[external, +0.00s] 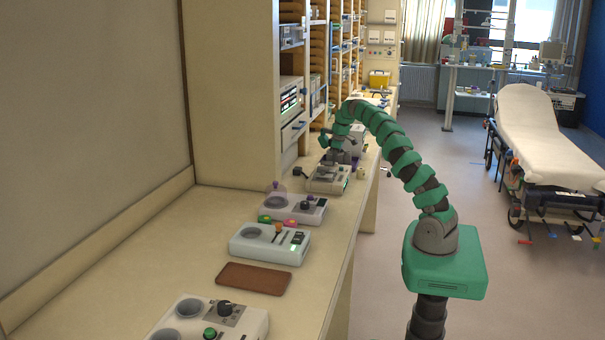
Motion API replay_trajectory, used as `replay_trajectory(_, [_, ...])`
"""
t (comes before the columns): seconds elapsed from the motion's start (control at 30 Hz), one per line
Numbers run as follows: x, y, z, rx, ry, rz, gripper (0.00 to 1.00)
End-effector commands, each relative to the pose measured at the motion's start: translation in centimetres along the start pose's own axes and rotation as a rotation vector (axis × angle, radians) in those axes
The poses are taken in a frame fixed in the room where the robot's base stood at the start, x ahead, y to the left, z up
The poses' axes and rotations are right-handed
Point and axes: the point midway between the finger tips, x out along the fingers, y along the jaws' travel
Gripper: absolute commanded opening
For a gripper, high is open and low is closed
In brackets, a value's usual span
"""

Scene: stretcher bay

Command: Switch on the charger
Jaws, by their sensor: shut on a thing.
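My green and grey arm arches over the counter. My gripper (333,165) is low at the farthest of several pale desktop units, a box-shaped unit (323,187) near the counter's right edge. The gripper is shut on a small control on top of this unit; the fingers hide most of it, so its position cannot be told. Nearer stand a pale unit with a dark knob and pink and green parts (293,212), a white unit with an orange-topped lever and a lit green panel (268,246), and a unit with a green button (205,322). No label shows which is the charger.
A brown flat pad (254,279) lies on the counter (110,265) between the two nearest units. Shelves (291,95) rise behind the far unit. A stretcher (540,125) stands across the floor at right. The counter's left part is clear.

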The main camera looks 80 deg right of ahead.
Motion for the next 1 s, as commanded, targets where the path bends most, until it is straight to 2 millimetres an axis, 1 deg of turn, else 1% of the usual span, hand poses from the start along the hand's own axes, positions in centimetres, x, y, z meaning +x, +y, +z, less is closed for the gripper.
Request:
replay_trajectory(0.03, [-0.27,0.13,-0.18,0.000,-0.021,0.004,0.00])
replay_trajectory(0.5, [-0.27,0.16,-0.74,0.001,-0.188,0.005,0.00])
replay_trajectory(1.0, [-0.10,0.08,-0.94,-0.001,-0.211,0.007,0.00])
